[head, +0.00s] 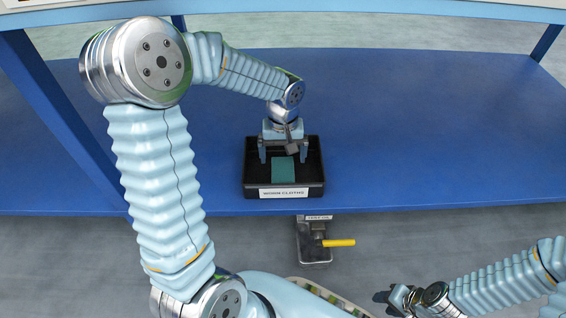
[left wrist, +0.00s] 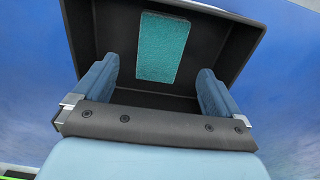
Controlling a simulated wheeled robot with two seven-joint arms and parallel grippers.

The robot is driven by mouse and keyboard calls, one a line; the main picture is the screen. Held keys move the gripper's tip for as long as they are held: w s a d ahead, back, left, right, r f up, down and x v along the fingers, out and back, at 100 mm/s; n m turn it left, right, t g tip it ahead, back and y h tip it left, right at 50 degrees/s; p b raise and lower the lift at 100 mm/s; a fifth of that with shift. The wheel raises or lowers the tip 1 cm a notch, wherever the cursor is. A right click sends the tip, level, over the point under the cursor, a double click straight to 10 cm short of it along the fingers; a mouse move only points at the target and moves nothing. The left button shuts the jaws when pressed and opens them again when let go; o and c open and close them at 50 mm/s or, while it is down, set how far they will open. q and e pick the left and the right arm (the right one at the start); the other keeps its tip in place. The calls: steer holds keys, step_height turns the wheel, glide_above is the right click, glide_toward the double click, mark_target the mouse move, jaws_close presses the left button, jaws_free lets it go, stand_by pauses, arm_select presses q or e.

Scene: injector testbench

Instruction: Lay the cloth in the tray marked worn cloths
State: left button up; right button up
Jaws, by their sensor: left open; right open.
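The green cloth (head: 284,170) lies flat on the floor of the black tray (head: 312,186) labelled "WORN CLOTHS". In the left wrist view the cloth (left wrist: 163,47) shows as a teal rectangle inside the dark tray (left wrist: 243,40). My left gripper (head: 282,160) is over the tray, open and empty. In the left wrist view its two blue fingers (left wrist: 157,82) stand apart, with the cloth beyond and between them, not gripped. My right gripper (head: 386,297) is low at the bottom right of the head view, away from the tray, and open.
The tray stands near the front edge of a blue bench (head: 420,120). The bench right of the tray is clear. A metal fixture with a yellow handle (head: 338,243) sits below the bench edge. Blue posts and a shelf edge (head: 380,9) frame the bench.

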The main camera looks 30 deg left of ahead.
mark_target(283, 170)
arm_select(q)
step_height(283, 170, up, 5)
steer(key=shift+f+p, duration=0.1)
steer(key=shift+p, duration=0.25)
arm_select(e)
steer(key=shift+r, duration=0.55)
